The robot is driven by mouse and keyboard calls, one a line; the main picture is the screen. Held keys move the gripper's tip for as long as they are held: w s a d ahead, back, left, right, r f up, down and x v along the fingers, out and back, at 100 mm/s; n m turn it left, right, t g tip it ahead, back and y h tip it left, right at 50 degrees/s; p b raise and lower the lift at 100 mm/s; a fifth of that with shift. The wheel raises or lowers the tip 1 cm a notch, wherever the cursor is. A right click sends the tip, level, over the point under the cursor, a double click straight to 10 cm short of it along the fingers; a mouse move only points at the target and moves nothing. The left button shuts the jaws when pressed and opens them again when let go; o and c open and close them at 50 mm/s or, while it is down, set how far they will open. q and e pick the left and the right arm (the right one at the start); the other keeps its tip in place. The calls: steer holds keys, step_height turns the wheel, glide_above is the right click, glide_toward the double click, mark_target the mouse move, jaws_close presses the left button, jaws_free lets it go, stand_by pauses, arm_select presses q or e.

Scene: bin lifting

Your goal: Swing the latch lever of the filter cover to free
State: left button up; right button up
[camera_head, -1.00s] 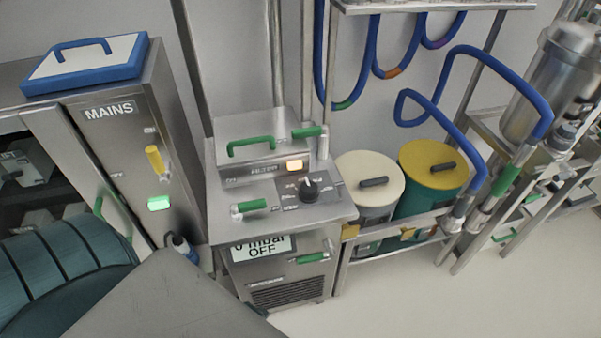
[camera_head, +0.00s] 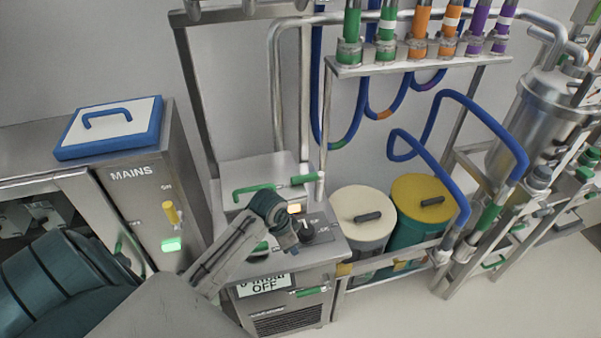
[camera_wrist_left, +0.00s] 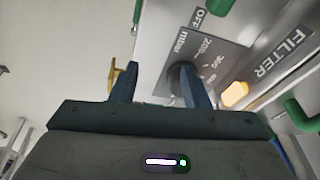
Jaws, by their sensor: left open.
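The filter unit (camera_head: 322,240) is a steel cabinet with a cover (camera_head: 285,165) at its back. A green handle (camera_head: 252,191) sits on the cover. A green lever (camera_head: 304,179) sits at the cover's right, pointing sideways, and looks like the latch lever. My left gripper (camera_head: 290,245) is over the cabinet top, in front of the lever and apart from it. In the left wrist view its two fingers (camera_wrist_left: 157,88) are open and empty, with a black knob (camera_wrist_left: 180,75) just beyond the right finger. A green piece (camera_wrist_left: 300,115) at the right edge may be the lever. My right gripper is out of view.
An orange-lit button (camera_head: 294,208) sits near the knob. A green front lever (camera_head: 258,249) is partly hidden by my wrist. A vertical pipe (camera_head: 325,140) stands beside the latch lever. Cream (camera_head: 350,210) and yellow-lidded (camera_head: 415,190) drums stand right. A MAINS cabinet (camera_head: 140,205) stands left.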

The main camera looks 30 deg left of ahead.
arm_select(q)
steer(key=w+a+r+m+h, duration=0.1)
steer(key=w+a+r, duration=0.25)
steer(key=w, duration=0.25)
steer(key=w+a+r+m, duration=0.1)
steer(key=w+a+r, duration=0.25)
steer(key=w, duration=0.25)
steer(key=h, duration=0.1)
glide_toward(301, 176)
steer(key=shift+t, duration=0.3)
steer(key=b+x, duration=0.3)
steer(key=x, duration=0.2)
steer(key=b+x, duration=0.2)
steer(key=x, duration=0.1)
steer(key=shift+s+f+b, duration=0.1)
steer(key=shift+s+b, duration=0.2)
steer(key=shift+s, duration=0.05)
steer(key=shift+w+d+f+b, duration=0.25)
steer(key=shift+f+b, duration=0.25)
steer(key=shift+b, duration=0.15)
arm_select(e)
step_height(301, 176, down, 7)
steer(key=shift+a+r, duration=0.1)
arm_select(q)
jaws_close()
